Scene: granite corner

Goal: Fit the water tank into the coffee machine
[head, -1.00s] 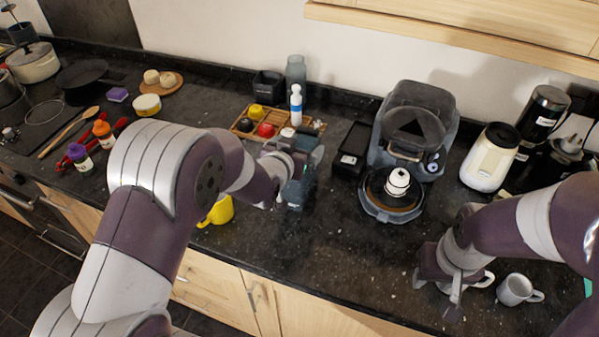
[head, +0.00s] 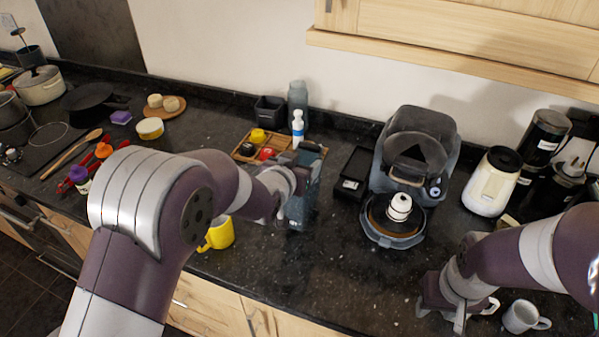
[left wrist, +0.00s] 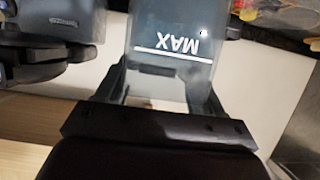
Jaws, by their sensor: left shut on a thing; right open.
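The water tank (head: 302,200) is a translucent blue-grey box, roughly upright, left of the coffee machine (head: 415,135). My left gripper (head: 290,180) is shut on it; the fingers are partly hidden by my wrist. I cannot tell whether its bottom touches the counter. In the left wrist view the tank (left wrist: 172,75) fills the space between the fingers, with an upside-down MAX line. The coffee machine is dark grey, with a white-and-black item on its round front plate. My right gripper (head: 442,312) is open, low at the counter's front, beside a white mug (head: 524,316).
A narrow black box (head: 354,172) stands between tank and machine. Behind the tank are a wooden tray (head: 243,152) and a white-and-blue bottle (head: 298,128). A yellow mug (head: 220,234) stands left of it. A white canister (head: 491,182) is right of the machine. The front-centre counter is clear.

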